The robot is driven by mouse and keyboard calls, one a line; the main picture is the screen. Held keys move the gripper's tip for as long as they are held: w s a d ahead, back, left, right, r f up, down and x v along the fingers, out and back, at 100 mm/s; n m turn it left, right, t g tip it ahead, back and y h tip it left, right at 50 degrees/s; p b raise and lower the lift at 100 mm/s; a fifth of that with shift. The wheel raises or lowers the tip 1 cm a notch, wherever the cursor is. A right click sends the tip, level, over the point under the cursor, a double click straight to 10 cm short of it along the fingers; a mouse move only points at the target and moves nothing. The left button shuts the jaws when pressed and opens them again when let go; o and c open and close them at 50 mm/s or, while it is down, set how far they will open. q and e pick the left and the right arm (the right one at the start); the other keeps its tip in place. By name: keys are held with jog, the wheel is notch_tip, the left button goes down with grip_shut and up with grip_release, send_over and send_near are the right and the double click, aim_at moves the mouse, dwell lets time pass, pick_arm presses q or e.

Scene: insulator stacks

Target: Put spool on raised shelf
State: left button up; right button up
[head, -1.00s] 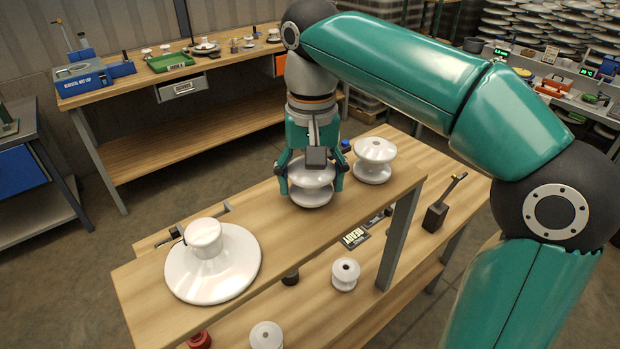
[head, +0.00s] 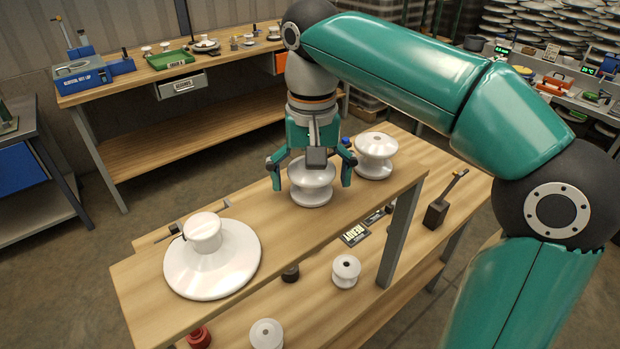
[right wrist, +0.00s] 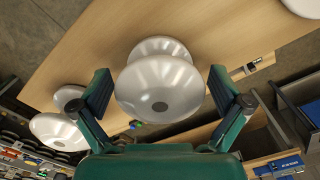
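A white spool (head: 312,184) stands upright on the raised wooden shelf (head: 290,232). My right gripper (head: 311,178) is above it with its fingers spread on both sides, apart from the spool. In the right wrist view the spool (right wrist: 160,88) sits between the open fingers of my gripper (right wrist: 158,92), with a gap on each side. A second white spool (head: 375,156) stands right of it on the shelf. My left gripper is not in view.
A white disc insulator (head: 212,262) lies on the shelf's left part. Small white spools (head: 346,271) (head: 266,334), a red piece (head: 199,338) and a READY sign (head: 354,234) are on the lower level. A dark holder (head: 436,214) stands at right. Bare shelf lies between disc and spool.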

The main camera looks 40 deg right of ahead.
jog(key=shift+r, duration=3.7)
